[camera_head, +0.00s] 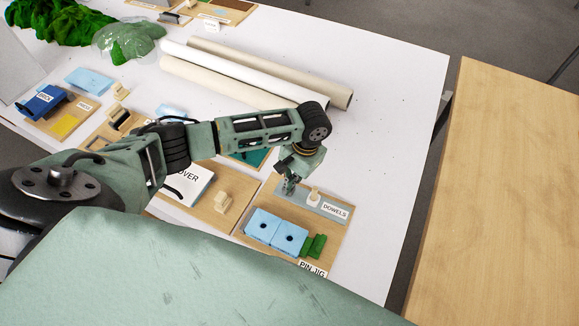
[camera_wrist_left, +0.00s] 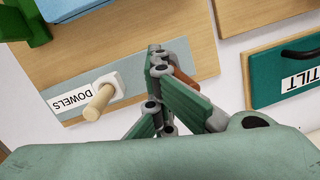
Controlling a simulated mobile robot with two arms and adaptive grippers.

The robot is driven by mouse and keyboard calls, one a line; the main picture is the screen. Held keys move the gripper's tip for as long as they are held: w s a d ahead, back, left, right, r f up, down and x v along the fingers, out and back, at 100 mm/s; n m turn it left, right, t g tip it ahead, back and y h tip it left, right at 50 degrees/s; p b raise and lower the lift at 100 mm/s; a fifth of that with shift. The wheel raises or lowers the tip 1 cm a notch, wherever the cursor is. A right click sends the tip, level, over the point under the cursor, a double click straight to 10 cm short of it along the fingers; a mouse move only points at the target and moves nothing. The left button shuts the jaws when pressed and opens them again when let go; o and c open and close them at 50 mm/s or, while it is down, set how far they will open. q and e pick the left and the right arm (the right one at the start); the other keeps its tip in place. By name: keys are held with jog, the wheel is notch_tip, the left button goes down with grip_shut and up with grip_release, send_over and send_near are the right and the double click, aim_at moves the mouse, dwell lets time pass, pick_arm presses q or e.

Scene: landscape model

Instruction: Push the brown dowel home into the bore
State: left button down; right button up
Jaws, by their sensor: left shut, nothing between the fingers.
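The blue pin-jig blocks (camera_head: 276,231) sit on a wooden board, each with a dark round bore on top. A corner of the blue part (camera_wrist_left: 70,8) shows at the top left of the left wrist view. A pale wooden dowel (camera_head: 315,191) stands in a white holder beside the DOWELS label; it also shows in the left wrist view (camera_wrist_left: 99,102). My left gripper (camera_head: 289,187) is shut and empty above the board, left of that dowel and behind the blocks. A reddish-brown piece (camera_wrist_left: 208,88) is partly hidden behind its fingers (camera_wrist_left: 157,68); I cannot tell if it is the brown dowel.
Green blocks (camera_head: 315,246) sit right of the blue blocks. A COVER board with a pale wooden block (camera_head: 222,202) lies to the left. A teal TILT panel (camera_wrist_left: 285,75) is close by. Long rolls (camera_head: 240,75) lie behind. The white table is clear at right.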

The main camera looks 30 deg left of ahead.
pick_arm(q)
jog(key=shift+w+a+r, duration=0.15)
jog(key=shift+a, duration=0.35)
jog(key=shift+s+a, duration=0.1)
jog(key=shift+s, duration=0.1)
jog(key=c, duration=2.5)
grip_release()
jog(key=shift+c, duration=0.2)
jog(key=o, duration=0.4)
jog(key=shift+a+f, duration=0.1)
jog(key=shift+f, duration=0.1)
jog(key=shift+c, duration=0.2)
jog(key=o, duration=1.2)
jog(key=shift+w+d, duration=0.1)
jog(key=shift+d, duration=0.2)
jog(key=shift+r, duration=0.1)
